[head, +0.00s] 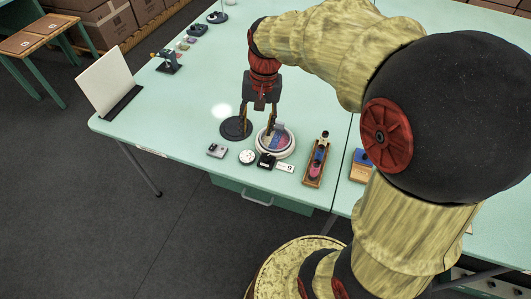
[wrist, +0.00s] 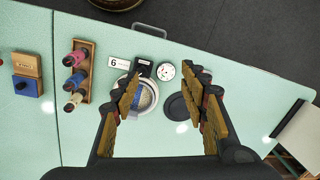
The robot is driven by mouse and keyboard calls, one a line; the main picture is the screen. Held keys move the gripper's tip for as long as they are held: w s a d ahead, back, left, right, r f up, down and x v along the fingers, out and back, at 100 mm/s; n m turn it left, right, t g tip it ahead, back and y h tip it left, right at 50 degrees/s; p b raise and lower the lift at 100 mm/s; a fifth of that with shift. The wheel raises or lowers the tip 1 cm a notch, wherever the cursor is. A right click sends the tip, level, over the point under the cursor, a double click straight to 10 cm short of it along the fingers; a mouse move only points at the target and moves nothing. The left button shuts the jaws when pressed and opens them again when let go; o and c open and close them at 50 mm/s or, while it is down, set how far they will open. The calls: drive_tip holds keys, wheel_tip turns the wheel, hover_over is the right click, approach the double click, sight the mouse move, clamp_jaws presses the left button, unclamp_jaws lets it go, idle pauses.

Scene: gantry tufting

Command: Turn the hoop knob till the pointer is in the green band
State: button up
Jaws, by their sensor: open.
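I cannot make out which part is the knob, nor a pointer or green band. My gripper (head: 256,131) is open and empty, fingers down, above the hoop and a flat black disc (head: 234,129).
A card reading 6 (head: 285,168) lies in front of the hoop. A small grey box (head: 217,150) is to the left. A wooden rack of coloured spools (head: 316,164) and a blue-and-wood block (head: 361,166) stand to the right. A white panel (head: 106,82) stands at the left edge.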

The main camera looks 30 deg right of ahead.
drive_tip(key=w+d+f+m+g+y, duration=0.1)
drive_tip(key=w+d+f+m, duration=0.15)
drive_tip(key=f, duration=0.25)
drive_tip(key=w+d+f+m+g, duration=0.1)
drive_tip(key=w+d+f, duration=0.2)
drive_tip(key=d+f, duration=0.15)
drive_tip(key=m+y, duration=0.2)
approach(267, 155)
drive_tip(key=shift+w+a+f+g, duration=0.2)
drive_tip(key=shift+a+f+g, duration=0.15)
drive_tip(key=shift+f+g, duration=0.05)
drive_tip(key=shift+b+x, duration=1.1)
drive_tip(key=shift+x, duration=2.75)
drive_tip(key=shift+d, duration=0.15)
drive_tip(key=shift+c, duration=0.9)
